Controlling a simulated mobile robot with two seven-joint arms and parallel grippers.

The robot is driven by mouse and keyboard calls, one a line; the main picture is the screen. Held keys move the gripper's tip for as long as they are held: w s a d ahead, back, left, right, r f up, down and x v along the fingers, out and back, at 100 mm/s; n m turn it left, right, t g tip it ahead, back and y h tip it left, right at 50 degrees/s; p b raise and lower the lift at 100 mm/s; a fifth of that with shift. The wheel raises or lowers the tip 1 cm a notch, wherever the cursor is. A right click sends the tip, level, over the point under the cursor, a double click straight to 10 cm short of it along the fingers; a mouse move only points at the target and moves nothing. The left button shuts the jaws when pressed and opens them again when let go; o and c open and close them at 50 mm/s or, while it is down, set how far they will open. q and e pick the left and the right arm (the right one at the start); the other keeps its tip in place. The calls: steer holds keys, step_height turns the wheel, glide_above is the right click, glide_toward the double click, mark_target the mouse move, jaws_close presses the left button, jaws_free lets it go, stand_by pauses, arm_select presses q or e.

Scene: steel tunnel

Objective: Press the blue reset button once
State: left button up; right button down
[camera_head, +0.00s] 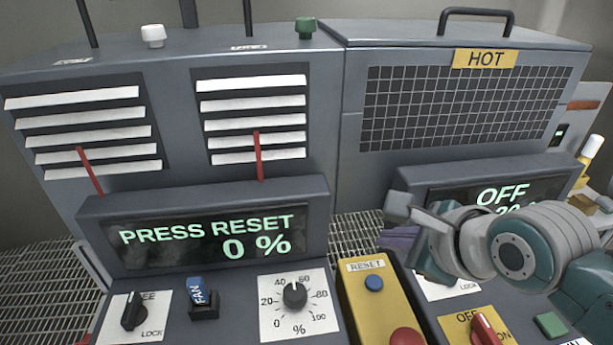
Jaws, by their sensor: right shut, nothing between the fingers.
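The blue reset button (374,283) is a small round button on a yellow box (366,312), just below a white label reading RESET. My right gripper (398,208) comes in from the right, above and slightly right of the button, apart from it. It is shut and empty. The arm covers part of the right-hand display and panel. The left display (205,238) reads PRESS RESET and 0 %. My left gripper is not in view.
A red button (406,338) sits on the same yellow box, nearer me. A blue FAN switch (201,296) and a black dial (295,295) stand on the left panel. The right display (500,195) reads OFF. A grille (460,105) is labelled HOT.

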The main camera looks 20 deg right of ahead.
steer(key=b, duration=0.5)
glide_above(379, 287)
step_height(379, 287, down, 5)
steer(key=shift+f, duration=0.15)
steer(key=shift+f+b, duration=0.45)
steer(key=shift+f, duration=0.45)
steer(key=shift+f, duration=0.1)
stand_by(0.7)
steer(key=shift+f, duration=0.35)
steer(key=shift+f+b, duration=0.35)
steer(key=shift+f, duration=0.05)
stand_by(0.6)
stand_by(0.3)
steer(key=shift+r+p, duration=0.85)
steer(key=shift+p, duration=0.3)
